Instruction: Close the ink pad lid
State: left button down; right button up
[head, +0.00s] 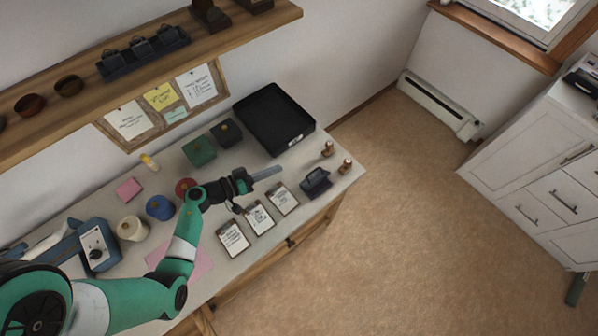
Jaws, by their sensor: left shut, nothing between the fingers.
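A small dark navy case (315,182), which looks like the ink pad, sits near the right end of the table. Its lid seems raised, but it is too small to tell the angle. My left gripper (268,173) reaches in from the left over the table. Its fingers are shut and empty, pointing right toward the case with a gap between them and it. My right gripper cannot be made out.
Several cards (258,218) lie along the front edge, below my left gripper. A black tray (274,119) stands behind, with a green box (199,151) to its left. Two wooden-handled stamps (345,166) stand at the right end. Thread spools (160,208) sit left.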

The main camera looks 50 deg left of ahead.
pick_arm(q)
jog(key=b, duration=0.4)
send_over(305, 180)
jog(key=a, duration=0.2)
notch_tip(305, 180, down, 2)
jog(key=f, duration=0.1)
jog(key=f+b, duration=0.1)
jog(key=d+f+b, duration=0.1)
jog(key=shift+s+d+f+b, duration=0.15)
jog(key=shift+s+d+b, duration=0.05)
jog(key=shift+d+b, duration=0.1)
jog(key=shift+d+f, duration=0.1)
jog(key=shift+w+d, duration=0.1)
jog(key=shift+d, duration=0.05)
